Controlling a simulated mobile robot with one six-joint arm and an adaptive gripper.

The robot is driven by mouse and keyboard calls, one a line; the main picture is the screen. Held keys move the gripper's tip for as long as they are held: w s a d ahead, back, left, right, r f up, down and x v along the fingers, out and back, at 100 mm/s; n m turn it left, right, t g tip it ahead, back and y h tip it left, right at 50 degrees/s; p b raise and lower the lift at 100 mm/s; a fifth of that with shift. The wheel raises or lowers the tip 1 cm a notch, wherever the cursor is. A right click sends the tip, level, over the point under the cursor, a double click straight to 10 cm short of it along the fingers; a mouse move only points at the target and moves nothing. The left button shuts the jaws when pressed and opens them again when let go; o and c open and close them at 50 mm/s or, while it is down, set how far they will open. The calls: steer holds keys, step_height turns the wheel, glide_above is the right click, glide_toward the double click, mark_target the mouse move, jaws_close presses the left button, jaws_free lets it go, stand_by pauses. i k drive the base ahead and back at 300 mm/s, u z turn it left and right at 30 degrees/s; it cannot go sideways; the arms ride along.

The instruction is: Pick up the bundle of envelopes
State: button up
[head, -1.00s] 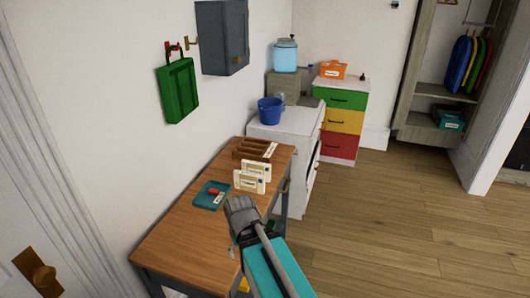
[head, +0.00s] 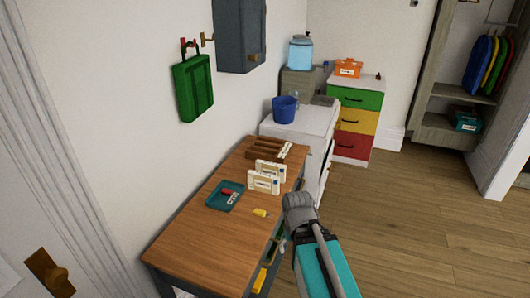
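Two cream-white, envelope-like pieces stand upright on the wooden table; the front one (head: 263,183) and the rear one (head: 270,168) are close together. They look like the envelopes, but I cannot make out whether they are one bundle. My gripper (head: 297,202) is seen from behind, at the table's right edge, to the right of and nearer than the envelopes, and apart from them in the picture. Its fingertips are hidden, so I cannot see its opening. No held object shows.
On the wooden table (head: 195,235) are a teal tray (head: 216,199) with a red item, a small yellow tagged item (head: 260,212) and a brown slotted rack (head: 262,153). A white cabinet (head: 308,122) with a blue bucket (head: 285,108) stands behind. Open floor lies right.

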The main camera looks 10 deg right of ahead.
mark_target(257, 181)
steer(key=k, duration=1.35)
steer(key=z, duration=0.35)
steer(key=i, duration=1.75)
steer(key=u, duration=0.6)
